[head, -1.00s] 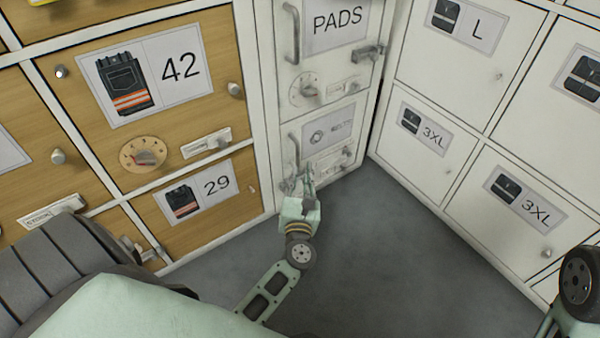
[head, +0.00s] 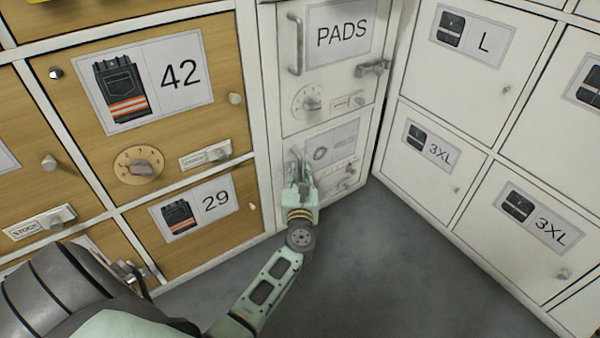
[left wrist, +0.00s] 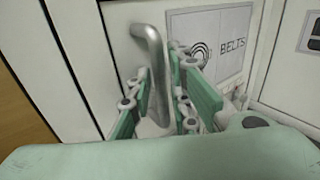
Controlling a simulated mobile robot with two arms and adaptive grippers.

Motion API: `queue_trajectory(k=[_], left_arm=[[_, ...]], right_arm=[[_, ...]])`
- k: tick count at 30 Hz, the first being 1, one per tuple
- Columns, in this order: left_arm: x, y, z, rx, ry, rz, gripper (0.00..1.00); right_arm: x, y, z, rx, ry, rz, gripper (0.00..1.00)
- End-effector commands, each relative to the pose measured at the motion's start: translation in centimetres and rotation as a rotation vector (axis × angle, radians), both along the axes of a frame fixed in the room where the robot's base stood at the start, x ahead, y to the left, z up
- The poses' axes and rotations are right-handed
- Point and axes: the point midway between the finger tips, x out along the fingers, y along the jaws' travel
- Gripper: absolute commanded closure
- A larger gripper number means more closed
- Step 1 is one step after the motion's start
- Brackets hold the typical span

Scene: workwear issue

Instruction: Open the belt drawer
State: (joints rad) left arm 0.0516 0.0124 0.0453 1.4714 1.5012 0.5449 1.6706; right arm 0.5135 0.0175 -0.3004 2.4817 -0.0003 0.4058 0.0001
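The white belt drawer (head: 322,129) is at the bottom of the narrow white column in the corner, under the PADS drawer. Its label shows a coiled belt, and BELTS is readable in the left wrist view (left wrist: 230,52). A grey vertical bar handle (left wrist: 154,62) is at the left of its front. The drawer looks shut. My left gripper (head: 301,178) is at this handle. In the left wrist view its fingers (left wrist: 160,82) are apart, one on each side of the handle's lower part. I cannot tell whether they touch it. My right gripper is not in view.
The PADS drawer (head: 292,88) with a handle, dial and latch is directly above. Wooden locker doors marked 42 (head: 222,110) and 29 (head: 237,221) stand at left. White lockers (head: 412,178) stand close at right. The grey floor (head: 400,270) in front is clear.

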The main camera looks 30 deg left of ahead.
Motion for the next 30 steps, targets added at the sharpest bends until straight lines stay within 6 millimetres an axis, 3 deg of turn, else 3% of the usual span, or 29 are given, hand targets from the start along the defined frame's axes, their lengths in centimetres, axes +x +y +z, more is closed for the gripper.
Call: queue_trajectory(k=[3, 9, 30], left_arm=[[-0.01, 0.00, 0.02, 0.001, 0.001, 0.000, 0.83], [-0.02, 0.00, 0.01, 0.001, 0.001, 0.000, 1.00], [-0.02, 0.13, -0.10, 0.000, 0.002, 0.001, 1.00]], right_arm=[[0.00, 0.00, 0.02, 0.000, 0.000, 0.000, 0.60], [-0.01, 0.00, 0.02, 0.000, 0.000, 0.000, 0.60], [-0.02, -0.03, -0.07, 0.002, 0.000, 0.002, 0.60]])
